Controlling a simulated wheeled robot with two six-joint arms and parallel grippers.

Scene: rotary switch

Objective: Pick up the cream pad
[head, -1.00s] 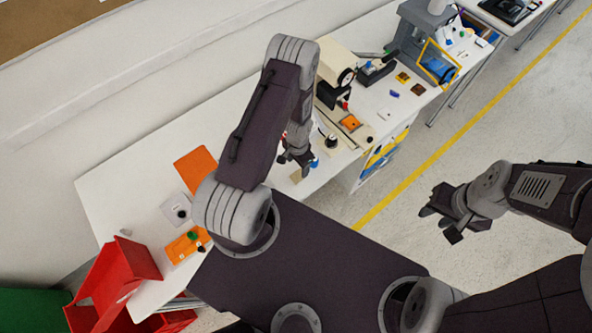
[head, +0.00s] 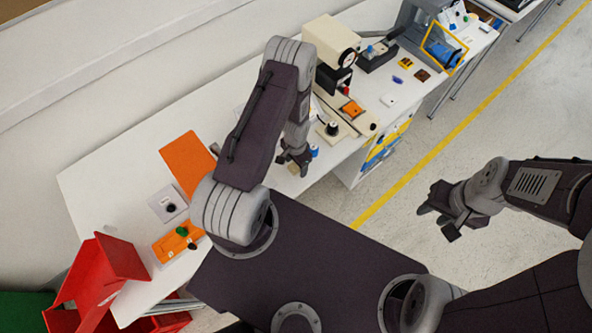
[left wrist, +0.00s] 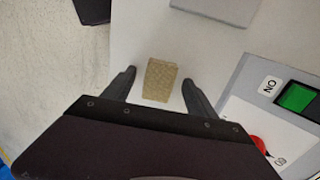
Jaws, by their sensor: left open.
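The cream pad (left wrist: 161,80) is a small tan, rough-looking block lying on the white bench top. In the left wrist view it shows between the two dark fingers of my left gripper (left wrist: 159,78), with a gap on each side. In the head view my left gripper (head: 294,160) hangs over the bench's front edge and largely hides the pad (head: 293,169). The left gripper is open and empty. My right gripper (head: 437,222) is over the floor, away from the bench, with its fingers apart and nothing between them.
A grey panel with a green switch (left wrist: 297,97) and a red button stands close to the right finger in the wrist view. A grey plate (left wrist: 218,8) lies beyond the pad. An orange sheet (head: 188,163) and red bins (head: 122,258) are to the left.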

